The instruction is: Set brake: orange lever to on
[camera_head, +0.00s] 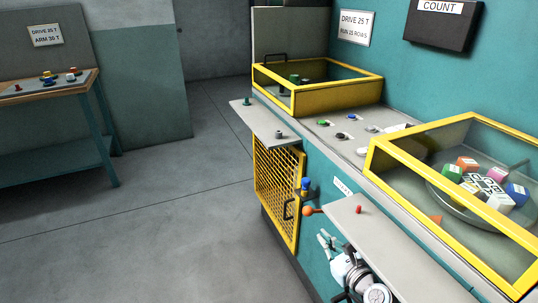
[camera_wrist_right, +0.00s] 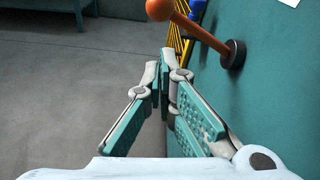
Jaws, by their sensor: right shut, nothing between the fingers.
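The orange lever (camera_head: 308,211) sticks out from the teal side of the machine, its round knob pointing left, just below a small white label (camera_head: 342,185) that is too small to read. In the right wrist view the lever (camera_wrist_right: 203,33) runs from a dark round pivot (camera_wrist_right: 233,54) up and left to its orange knob (camera_wrist_right: 160,8). My right gripper (camera_head: 325,240) is below the lever. Its fingertips (camera_wrist_right: 159,68) meet, with nothing between them, and are apart from the lever. My left gripper is not in view.
A grey shelf (camera_head: 400,250) with a red button (camera_head: 358,209) juts out above my right arm. A yellow mesh gate (camera_head: 277,190) and a blue knob (camera_head: 305,185) are beside the lever. A yellow-framed bin (camera_head: 455,133) holds colored cubes. The floor at left is clear.

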